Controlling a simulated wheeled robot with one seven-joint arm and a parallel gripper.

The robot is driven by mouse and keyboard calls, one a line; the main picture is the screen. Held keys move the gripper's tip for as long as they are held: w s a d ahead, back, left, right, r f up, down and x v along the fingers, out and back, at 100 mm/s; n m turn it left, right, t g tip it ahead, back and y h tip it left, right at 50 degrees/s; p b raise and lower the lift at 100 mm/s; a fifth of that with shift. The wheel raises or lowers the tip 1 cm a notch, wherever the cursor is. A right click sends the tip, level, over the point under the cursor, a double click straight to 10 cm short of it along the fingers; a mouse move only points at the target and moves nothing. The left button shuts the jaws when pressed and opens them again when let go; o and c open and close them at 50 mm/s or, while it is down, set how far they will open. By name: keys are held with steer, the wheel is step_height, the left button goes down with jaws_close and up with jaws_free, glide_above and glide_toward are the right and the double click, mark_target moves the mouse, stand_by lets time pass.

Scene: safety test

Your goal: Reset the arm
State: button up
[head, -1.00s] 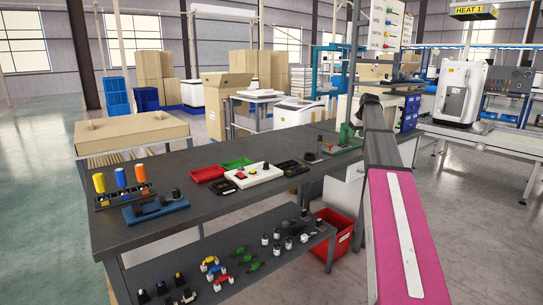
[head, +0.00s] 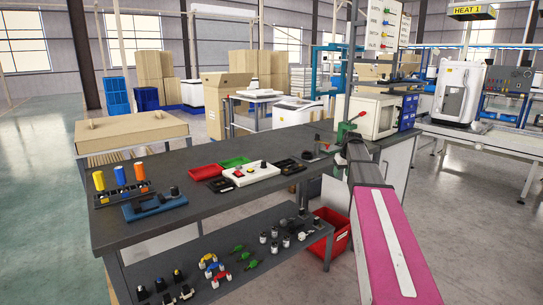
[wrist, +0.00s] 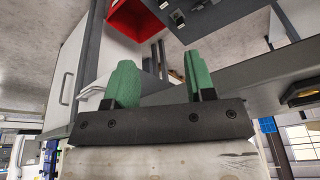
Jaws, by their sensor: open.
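My gripper (wrist: 158,60) shows in the wrist view with two green fingers set wide apart. It is open, and nothing is held between them. In the head view my pink and dark arm reaches from the lower right toward the right end of the dark workbench (head: 150,222).
The bench holds red (head: 205,171) and green (head: 233,162) trays, a white button box (head: 250,175) and a blue holder (head: 155,207). A lower shelf (head: 240,272) carries small parts. A red bin (head: 328,236) stands under the bench. A white oven-like box (head: 372,115) stands behind.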

steer(key=s+a+f+g, duration=0.1)
steer(key=s+a+f, duration=0.3)
steer(key=s+f, duration=0.4)
steer(key=s+a+f+m+g, duration=0.1)
steer(key=s+a+f, duration=0.4)
steer(key=s, duration=0.9)
steer(key=s+a+f+m+g+h, duration=0.1)
steer(key=s+a+f, duration=0.3)
steer(key=s+f, duration=0.7)
steer(key=shift+s+a, duration=0.2)
steer(key=shift+a, duration=0.2)
steer(key=shift+f, duration=0.1)
